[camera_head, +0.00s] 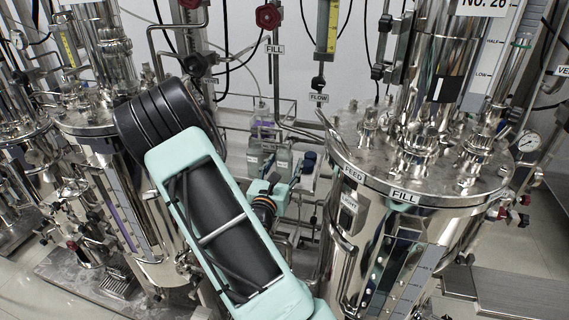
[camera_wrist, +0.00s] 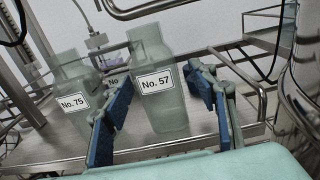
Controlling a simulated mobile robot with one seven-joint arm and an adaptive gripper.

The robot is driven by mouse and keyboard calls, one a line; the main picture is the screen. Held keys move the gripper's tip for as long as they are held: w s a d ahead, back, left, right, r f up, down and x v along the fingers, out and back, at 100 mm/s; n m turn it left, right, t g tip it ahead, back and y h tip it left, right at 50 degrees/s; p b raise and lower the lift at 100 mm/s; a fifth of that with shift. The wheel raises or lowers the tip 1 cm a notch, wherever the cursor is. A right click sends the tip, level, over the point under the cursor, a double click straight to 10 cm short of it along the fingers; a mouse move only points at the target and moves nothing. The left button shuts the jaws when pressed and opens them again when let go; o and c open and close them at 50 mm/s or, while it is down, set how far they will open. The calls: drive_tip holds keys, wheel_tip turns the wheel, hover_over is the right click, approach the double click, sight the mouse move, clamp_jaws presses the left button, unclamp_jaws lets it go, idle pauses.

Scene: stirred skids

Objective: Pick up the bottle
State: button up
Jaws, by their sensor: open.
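A clear greenish bottle (camera_wrist: 160,106) labelled No. 57 stands upright on a metal shelf in the wrist view. A second, similar bottle (camera_wrist: 82,112) labelled No. 75 stands to its left. My gripper (camera_wrist: 161,84) is open, with blue pads on its fingers. Bottle No. 57 shows between the two fingers, and its body seems to be beyond the fingertips; I see no contact. The left finger partly covers the right side of bottle No. 75. In the head view, my gripper is small beside the pale bottles on the shelf, and partly hidden by my arm.
The metal shelf (camera_wrist: 60,148) has a thin rail around it. A small lidded container (camera_wrist: 97,42) with a tube stands behind the bottles. A large steel tank (camera_head: 350,245) stands right of the shelf, and another vessel (camera_head: 120,190) stands left. Pipes and valves crowd the area.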

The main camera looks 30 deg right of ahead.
sight(285, 146)
drive_tip(key=shift+c, duration=0.3)
drive_tip(key=c, duration=1.2)
drive_tip(key=shift+r+p, duration=0.5)
drive_tip(key=shift+r, duration=4.55)
